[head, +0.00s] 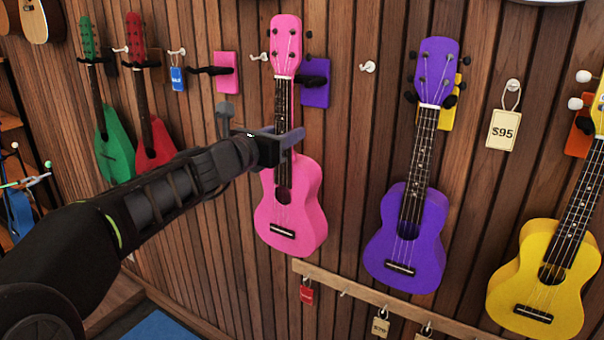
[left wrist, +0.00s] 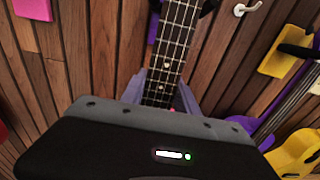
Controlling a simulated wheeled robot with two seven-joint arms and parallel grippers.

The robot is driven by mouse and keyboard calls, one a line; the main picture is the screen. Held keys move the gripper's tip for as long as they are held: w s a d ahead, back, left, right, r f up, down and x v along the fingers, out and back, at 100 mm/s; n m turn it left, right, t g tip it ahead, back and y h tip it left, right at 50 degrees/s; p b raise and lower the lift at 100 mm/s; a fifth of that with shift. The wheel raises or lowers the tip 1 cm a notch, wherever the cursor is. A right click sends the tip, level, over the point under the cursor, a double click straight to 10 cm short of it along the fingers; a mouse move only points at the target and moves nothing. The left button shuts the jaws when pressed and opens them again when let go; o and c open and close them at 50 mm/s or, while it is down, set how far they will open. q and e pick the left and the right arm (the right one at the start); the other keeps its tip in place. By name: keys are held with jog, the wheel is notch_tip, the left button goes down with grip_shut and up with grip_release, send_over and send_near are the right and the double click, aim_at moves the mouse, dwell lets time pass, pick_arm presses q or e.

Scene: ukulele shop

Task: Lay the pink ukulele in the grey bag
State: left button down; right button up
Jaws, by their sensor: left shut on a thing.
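The pink ukulele (head: 292,200) is upright in front of the wooden slat wall, its pink head at the top, close to a purple wall hanger (head: 316,92). My left gripper (head: 290,138) is shut on its neck, just above the body. In the left wrist view the dark fretboard (left wrist: 174,50) runs between the two fingers (left wrist: 162,90). I cannot tell whether the ukulele still touches the hanger. The grey bag is not seen in either view. My right gripper is not in view.
A purple ukulele (head: 408,225) and a yellow ukulele (head: 545,280) hang to the right. Green (head: 114,145) and red (head: 152,135) ukuleles hang to the left. A wooden rail (head: 345,290) with hooks and tags runs below. An empty pink hanger (head: 227,73) is left of the pink ukulele.

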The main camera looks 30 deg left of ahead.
aim_at(302, 204)
pick_arm(q)
jog(key=shift+s+r, duration=0.1)
jog(key=shift+s, duration=0.1)
jog(key=s, duration=0.5)
jog(key=shift+s, duration=0.35)
dwell(0.4)
jog(key=w+d+f+m+h, duration=0.1)
jog(key=f, duration=0.4)
jog(key=w+d+f+m+h, duration=0.1)
jog(key=w+d+f+h, duration=0.1)
jog(key=f, duration=0.3)
jog(key=w+d+f+h, duration=0.1)
jog(key=d+f, duration=0.1)
jog(key=f, duration=0.3)
jog(key=shift+w+m+g+h, duration=0.3)
jog(key=shift+w+m, duration=0.05)
jog(key=shift+m, duration=0.05)
jog(key=s+d+f+m+g+h, duration=0.2)
jog(key=d+f+h, duration=0.1)
jog(key=d+f, duration=0.3)
jog(key=s+d+f+m+g+h, duration=0.2)
jog(key=d+f, duration=0.4)
jog(key=f, duration=0.4)
jog(key=s+d+f+m+g+h, duration=0.2)
jog(key=s+d+f+m+h, duration=0.2)
jog(key=f, duration=0.4)
jog(key=shift+d+g+h, duration=0.4)
jog(key=shift+d+h, duration=0.1)
jog(key=shift+d, duration=0.65)
